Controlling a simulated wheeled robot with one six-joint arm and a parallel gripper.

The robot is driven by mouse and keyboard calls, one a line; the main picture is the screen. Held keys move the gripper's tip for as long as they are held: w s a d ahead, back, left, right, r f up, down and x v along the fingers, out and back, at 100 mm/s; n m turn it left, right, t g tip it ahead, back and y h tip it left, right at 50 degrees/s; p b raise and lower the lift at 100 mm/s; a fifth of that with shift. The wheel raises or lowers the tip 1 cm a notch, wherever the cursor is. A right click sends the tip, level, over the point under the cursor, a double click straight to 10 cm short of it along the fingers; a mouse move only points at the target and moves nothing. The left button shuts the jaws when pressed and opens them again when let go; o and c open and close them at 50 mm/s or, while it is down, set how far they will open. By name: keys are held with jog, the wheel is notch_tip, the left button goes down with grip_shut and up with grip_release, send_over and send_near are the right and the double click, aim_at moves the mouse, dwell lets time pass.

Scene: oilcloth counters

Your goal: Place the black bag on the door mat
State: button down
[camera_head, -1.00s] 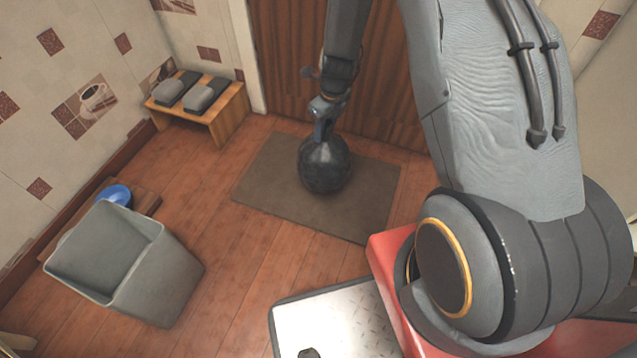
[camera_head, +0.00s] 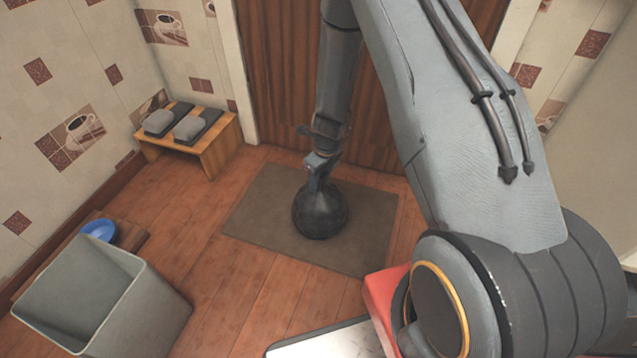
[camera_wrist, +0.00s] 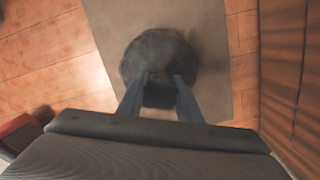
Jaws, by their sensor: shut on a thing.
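The black bag (camera_head: 320,212) is round and dark. In the head view it appears over the middle of the grey-brown door mat (camera_head: 262,210); I cannot tell whether its underside touches the mat. My gripper (camera_head: 318,178) is above the bag and shut on its top. In the wrist view the two fingers of my gripper (camera_wrist: 161,80) reach onto the bag (camera_wrist: 158,52), with the mat (camera_wrist: 205,18) behind it. The underside of the bag is hidden.
A grey bin (camera_head: 135,320) stands at the lower left, with a blue bowl (camera_head: 98,231) behind it. A wooden bench (camera_head: 215,148) with slippers stands by the wall. A wooden door (camera_head: 285,85) is behind the mat. The wooden floor (camera_head: 225,270) left of the mat is clear.

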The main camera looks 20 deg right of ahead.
dwell(0.3)
jog(key=c, duration=1.3)
grip_release()
jog(key=shift+o, duration=0.2)
